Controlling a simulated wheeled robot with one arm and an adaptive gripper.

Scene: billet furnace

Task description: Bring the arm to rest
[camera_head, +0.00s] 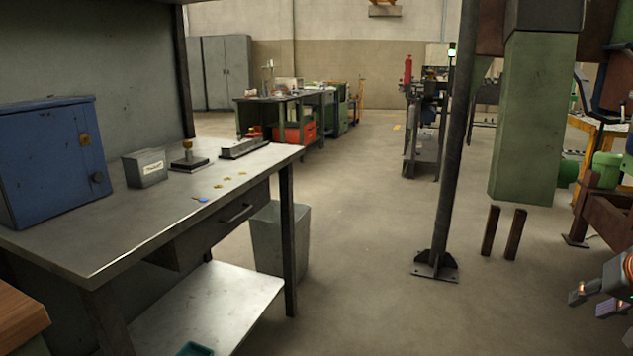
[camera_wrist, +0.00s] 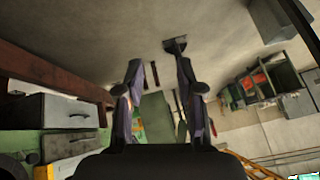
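My gripper (camera_head: 594,301) shows at the lower right edge of the head view, with two separate fingertips pointing left; the rest of my arm there is cut off by the frame. In the wrist view my gripper (camera_wrist: 158,66) has its two fingers spread apart with nothing between them. Only floor and distant things show beyond the fingertips, and the wrist view looks tilted over. No object touches the fingers in either view.
A steel workbench (camera_head: 120,232) with a blue cabinet (camera_head: 50,160) stands at left. A dark post (camera_head: 455,150) rises from the floor at centre right. A green column (camera_head: 533,115) and brown machine frame (camera_head: 610,205) are near my gripper. The middle floor is clear.

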